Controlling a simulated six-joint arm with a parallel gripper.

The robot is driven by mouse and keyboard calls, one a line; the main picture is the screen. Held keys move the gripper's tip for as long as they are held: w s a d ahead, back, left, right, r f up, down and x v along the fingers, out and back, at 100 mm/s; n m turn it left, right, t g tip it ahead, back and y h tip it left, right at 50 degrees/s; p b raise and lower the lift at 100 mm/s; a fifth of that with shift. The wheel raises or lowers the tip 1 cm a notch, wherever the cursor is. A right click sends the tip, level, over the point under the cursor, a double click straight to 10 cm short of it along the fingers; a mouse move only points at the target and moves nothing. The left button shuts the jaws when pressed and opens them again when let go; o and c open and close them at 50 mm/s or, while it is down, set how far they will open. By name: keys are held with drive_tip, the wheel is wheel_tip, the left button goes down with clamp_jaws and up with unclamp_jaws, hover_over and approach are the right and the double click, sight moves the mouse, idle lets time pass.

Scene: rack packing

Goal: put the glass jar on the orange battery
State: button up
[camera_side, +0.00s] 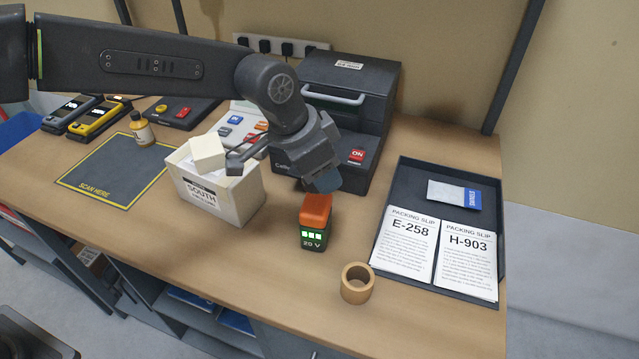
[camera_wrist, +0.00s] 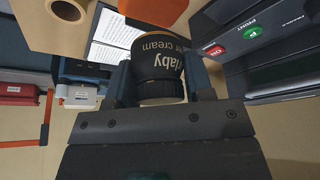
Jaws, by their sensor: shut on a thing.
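The battery (camera_side: 314,232) stands upright on the table in the side view, dark with an orange top, lit green squares and "20 V" on its front. My gripper (camera_side: 325,182) is just above and slightly right of the orange top in the side view. In the wrist view my gripper (camera_wrist: 160,82) is shut on the jar (camera_wrist: 160,60), which has a dark label with pale letters and a black lid towards the gripper.
A dark printer (camera_side: 350,85) stands behind. A wooden ring (camera_side: 357,284) stands in front, and a black tray (camera_side: 490,180) with packing slips lies right.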

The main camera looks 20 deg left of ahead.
drive_tip(key=shift+f, duration=1.85)
drive_tip(key=shift+f, duration=0.15)
drive_tip(key=o, duration=1)
drive_tip(key=v, duration=1.2)
drive_tip(key=shift+r, duration=0.2)
